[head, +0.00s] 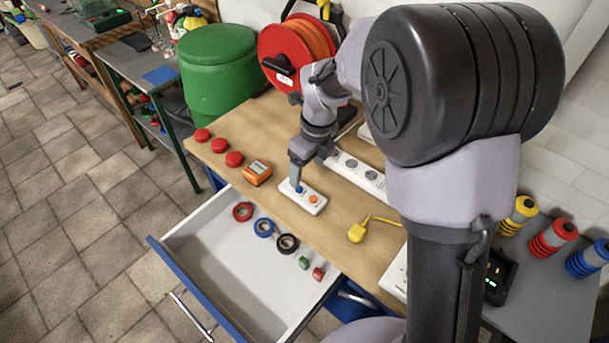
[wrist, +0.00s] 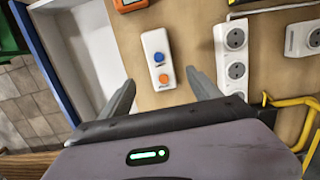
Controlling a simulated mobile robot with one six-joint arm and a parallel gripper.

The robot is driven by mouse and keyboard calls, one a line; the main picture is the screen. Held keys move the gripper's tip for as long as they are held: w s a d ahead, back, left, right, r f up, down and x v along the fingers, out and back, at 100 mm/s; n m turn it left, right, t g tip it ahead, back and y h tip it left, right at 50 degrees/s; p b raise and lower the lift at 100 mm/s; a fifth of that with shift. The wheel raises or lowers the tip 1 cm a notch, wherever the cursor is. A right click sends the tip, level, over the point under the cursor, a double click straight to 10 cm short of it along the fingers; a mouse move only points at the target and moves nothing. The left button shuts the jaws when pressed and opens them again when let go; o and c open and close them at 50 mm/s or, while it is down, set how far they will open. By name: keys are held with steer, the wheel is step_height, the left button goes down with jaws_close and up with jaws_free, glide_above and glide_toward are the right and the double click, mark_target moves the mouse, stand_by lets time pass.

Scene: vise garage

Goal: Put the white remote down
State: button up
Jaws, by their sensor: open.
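The white remote (head: 303,197) lies flat on the wooden bench top, close to the edge above the open drawer. It has a blue button and an orange button. In the wrist view the white remote (wrist: 157,60) lies just beyond and between the spread fingers. My gripper (wrist: 163,92) is open and holds nothing. In the head view my gripper (head: 298,178) is over the left end of the remote, and its fingers partly hide that end. Whether a finger touches the remote cannot be told.
A white power strip (head: 357,174) lies behind the remote. An orange device (head: 257,173) and several red round caps (head: 234,159) are to its left. A yellow plug (head: 357,233) is to its right. The open drawer (head: 215,262) below holds tape rolls and small blocks.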

steer(key=s+d+r+n+t, duration=0.1)
steer(key=s+r+n, duration=0.2)
steer(key=r, duration=0.2)
steer(key=s+d+r+n, duration=0.1)
steer(key=s+r+n, duration=0.15)
steer(key=r, duration=0.25)
steer(key=s+d+r+n+t, duration=0.1)
steer(key=s+r+n, duration=0.2)
steer(key=s+n, duration=0.5)
steer(key=s+d+r+n+t, duration=0.2)
steer(key=s+n, duration=0.7)
steer(key=s, duration=0.1)
steer(key=shift+s+d+r+t+y, duration=0.2)
steer(key=shift+s+r+t+y, duration=0.1)
steer(key=shift+s+r+y, duration=0.1)
